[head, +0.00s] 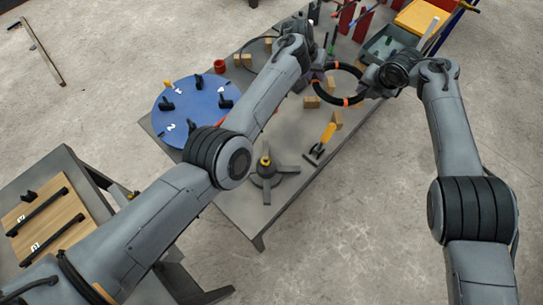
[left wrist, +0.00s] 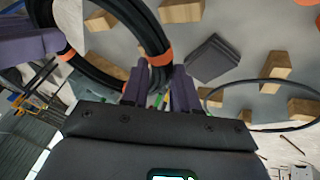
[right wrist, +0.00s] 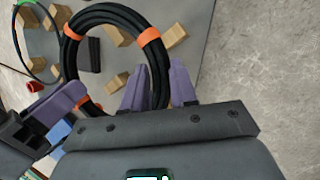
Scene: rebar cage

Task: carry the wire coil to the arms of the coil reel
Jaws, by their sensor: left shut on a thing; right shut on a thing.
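The wire coil (head: 325,97) is a black ring with orange bands, held above the far part of the table. My left gripper (head: 314,80) is shut on its left side, and my right gripper (head: 369,88) is shut on its right side. The coil (left wrist: 145,25) passes between the left fingers (left wrist: 158,88) in the left wrist view. It (right wrist: 112,14) also runs between the right fingers (right wrist: 158,85) in the right wrist view. The coil reel (head: 267,182), dark grey with spread arms and a yellow-topped centre post, stands on the near part of the table, apart from the coil.
A blue numbered disc (head: 190,100) with black clips lies left of the reel. Several wooden blocks (head: 336,117) lie near the coil. A grey tray (head: 384,45) stands at the back right.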

